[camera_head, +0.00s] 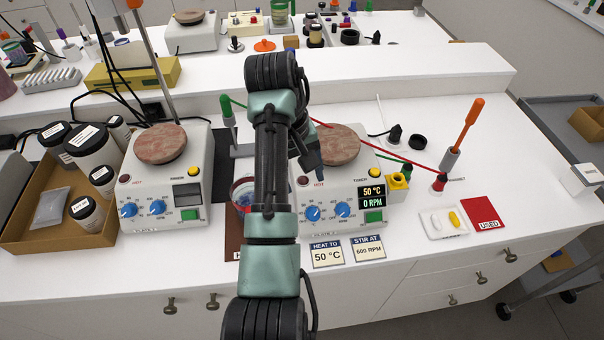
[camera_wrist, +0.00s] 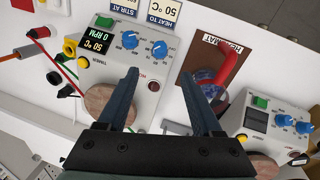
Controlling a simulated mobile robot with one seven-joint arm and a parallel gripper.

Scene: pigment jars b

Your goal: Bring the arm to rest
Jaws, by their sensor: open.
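My arm rises through the middle of the head view and covers part of the bench. One finger of my gripper shows dark beside it, over the right hotplate (camera_head: 330,190). In the wrist view my gripper (camera_wrist: 160,78) is open, with two dark fingers apart and nothing between them. The right hotplate also shows in the wrist view (camera_wrist: 145,75), under and left of the fingers. Its display reads 50 °C and 0 RPM, and its round top is bare.
The left hotplate (camera_head: 166,180) stands beside a cardboard box (camera_head: 30,235) of jars. A raised white shelf crosses behind.

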